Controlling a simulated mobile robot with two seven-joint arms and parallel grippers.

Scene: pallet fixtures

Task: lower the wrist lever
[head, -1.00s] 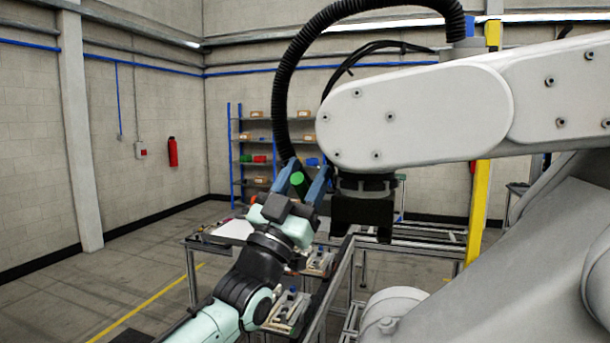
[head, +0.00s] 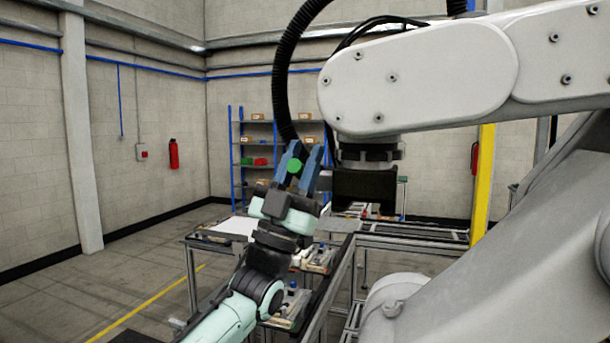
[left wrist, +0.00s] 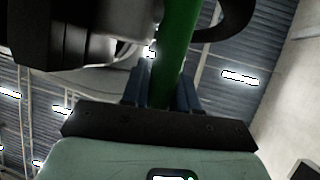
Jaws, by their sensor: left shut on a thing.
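The green wrist lever (left wrist: 178,45) runs down the left wrist view as a thick bar and enters between my blue fingers. In the head view its round green end (head: 294,166) shows between the fingertips. My left gripper (head: 303,158) is shut on it, pointing up, just left of the dark block under the large grey arm. The gripper's blue fingers also show in the left wrist view (left wrist: 163,90). Where the lever joins its mount is hidden in the head view. My right gripper is not in view.
The large grey industrial arm (head: 420,85) fills the upper right, with a dark block (head: 364,188) under its end. A black hose (head: 282,85) hangs close behind my gripper. Metal-framed tables with fixtures (head: 290,308) stand below. A blue shelf (head: 236,160) stands against the far wall.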

